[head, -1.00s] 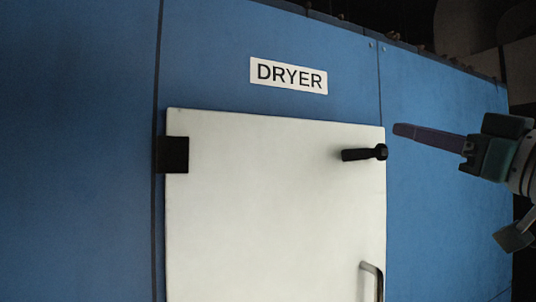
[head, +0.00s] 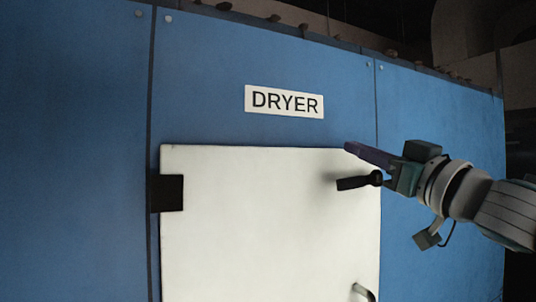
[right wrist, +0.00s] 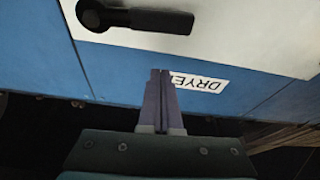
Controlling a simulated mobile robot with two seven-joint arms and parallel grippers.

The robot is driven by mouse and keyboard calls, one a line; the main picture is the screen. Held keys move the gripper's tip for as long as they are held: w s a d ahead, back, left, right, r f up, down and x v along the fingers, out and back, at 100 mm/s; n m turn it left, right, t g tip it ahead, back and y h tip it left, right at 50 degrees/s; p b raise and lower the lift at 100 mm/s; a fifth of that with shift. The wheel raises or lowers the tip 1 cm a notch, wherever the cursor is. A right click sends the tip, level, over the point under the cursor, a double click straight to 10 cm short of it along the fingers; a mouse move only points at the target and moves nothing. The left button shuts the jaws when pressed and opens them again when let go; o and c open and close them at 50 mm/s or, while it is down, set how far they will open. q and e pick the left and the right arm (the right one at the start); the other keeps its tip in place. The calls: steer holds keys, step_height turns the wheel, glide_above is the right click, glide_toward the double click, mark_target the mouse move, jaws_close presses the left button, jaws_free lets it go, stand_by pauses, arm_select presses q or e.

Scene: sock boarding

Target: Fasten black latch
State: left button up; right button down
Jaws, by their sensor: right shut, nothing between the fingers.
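The black latch (head: 359,181) sits at the upper right corner of the white dryer door (head: 260,225). Its handle points left, across the door, with its round pivot near the door's right edge. My right gripper (head: 349,147) is shut and empty, its fingertips just above the latch near the door's top edge. In the right wrist view the latch (right wrist: 140,18) lies at the upper left, beyond the closed fingertips (right wrist: 160,74), with a visible gap. Whether the fingers touch the panel I cannot tell. My left gripper is out of view.
The blue dryer wall (head: 440,190) surrounds the door. A "DRYER" sign (head: 284,101) is above it. A black hinge (head: 167,193) is on the door's left edge, and a metal door handle (head: 364,292) is at lower right. The wall left of the door is clear.

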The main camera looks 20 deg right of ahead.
mark_target(361, 181)
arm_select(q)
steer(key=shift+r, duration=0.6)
arm_select(e)
steer(key=shift+w+d+f, duration=0.1)
steer(key=shift+w+f, duration=0.1)
steer(key=shift+f, duration=0.75)
steer(key=shift+w+f, duration=0.2)
steer(key=shift+f, duration=0.75)
